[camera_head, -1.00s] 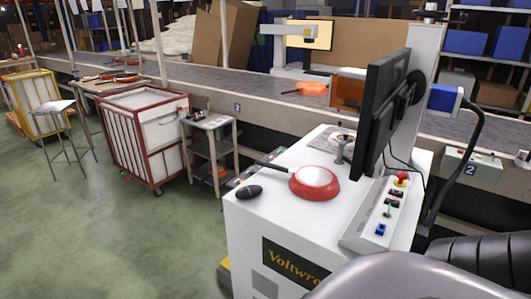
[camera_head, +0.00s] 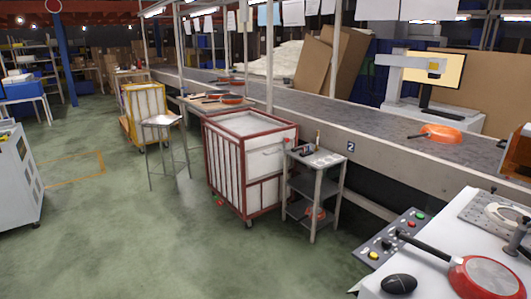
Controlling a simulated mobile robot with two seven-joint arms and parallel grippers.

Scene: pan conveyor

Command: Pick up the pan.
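A red pan (camera_head: 488,277) with a grey base face up and a dark handle lies upside down on the white workstation top at the lower right. Further pans (camera_head: 231,98) rest on a table beside the conveyor in the distance. Neither of my grippers is in view.
A black mouse (camera_head: 398,284) and a button panel (camera_head: 397,237) are by the near pan. A small grey cart (camera_head: 316,159) and a red-framed bin (camera_head: 248,125) stand along the conveyor (camera_head: 310,103). A stool (camera_head: 161,122) stands farther left. Green floor is open at centre left.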

